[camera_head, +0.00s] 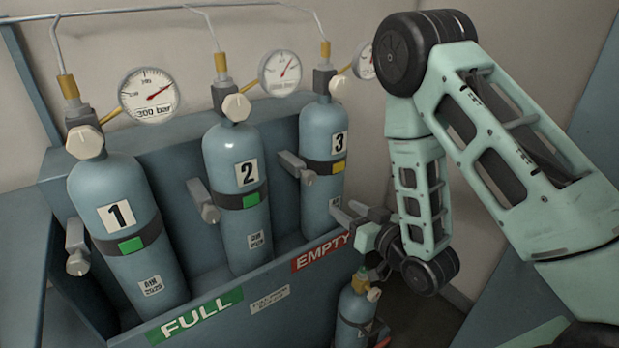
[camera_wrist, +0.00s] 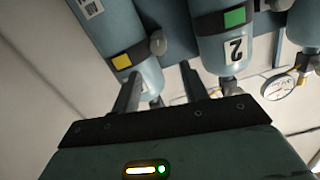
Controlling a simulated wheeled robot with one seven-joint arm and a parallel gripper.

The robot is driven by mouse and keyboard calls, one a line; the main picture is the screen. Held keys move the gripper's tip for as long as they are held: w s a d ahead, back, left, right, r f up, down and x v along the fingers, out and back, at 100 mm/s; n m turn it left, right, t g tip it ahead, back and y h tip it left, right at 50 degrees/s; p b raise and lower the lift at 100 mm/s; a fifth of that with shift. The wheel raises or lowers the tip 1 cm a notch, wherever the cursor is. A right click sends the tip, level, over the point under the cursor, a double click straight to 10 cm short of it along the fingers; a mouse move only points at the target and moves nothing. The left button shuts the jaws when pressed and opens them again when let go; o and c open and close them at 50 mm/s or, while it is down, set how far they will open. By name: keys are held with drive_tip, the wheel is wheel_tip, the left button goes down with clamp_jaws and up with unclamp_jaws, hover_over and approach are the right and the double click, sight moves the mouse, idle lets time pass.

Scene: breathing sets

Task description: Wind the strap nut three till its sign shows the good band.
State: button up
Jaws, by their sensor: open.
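Cylinder three (camera_head: 322,205) stands at the right of the rack, with a dark strap around it. The strap's sign (camera_head: 339,167) is yellow, and it shows yellow in the wrist view (camera_wrist: 121,62) too. Strap nut three (camera_head: 307,177) sticks out at the left of the strap; a grey knob that looks like it (camera_wrist: 158,45) shows in the wrist view, beyond the fingertips. My gripper (camera_head: 350,211) is at the lower right of cylinder three, apart from the nut. Its two fingers (camera_wrist: 158,78) are spread with nothing between them.
Cylinder one (camera_head: 120,225) and cylinder two (camera_head: 235,180) have green signs and their own nuts. Gauges (camera_head: 148,95) and pipes hang above. The rack front carries FULL (camera_head: 195,315) and EMPTY (camera_head: 322,250) labels. A small cylinder (camera_head: 352,318) stands below my gripper.

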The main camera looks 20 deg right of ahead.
sight(312, 178)
drive_tip(key=shift+t, duration=0.4)
drive_tip(key=b+x, duration=0.1)
drive_tip(key=x, duration=0.4)
drive_tip(key=b+x, duration=0.2)
drive_tip(key=x, duration=0.3)
drive_tip(key=b+x, duration=0.2)
drive_tip(key=x, duration=0.3)
drive_tip(key=shift+w+d+r, duration=0.2)
drive_tip(key=shift+d+r, duration=0.05)
drive_tip(key=shift+w+a+f, duration=0.1)
drive_tip(key=shift+w+a, duration=0.1)
drive_tip(key=shift+w, duration=0.45)
drive_tip(key=c, duration=0.7)
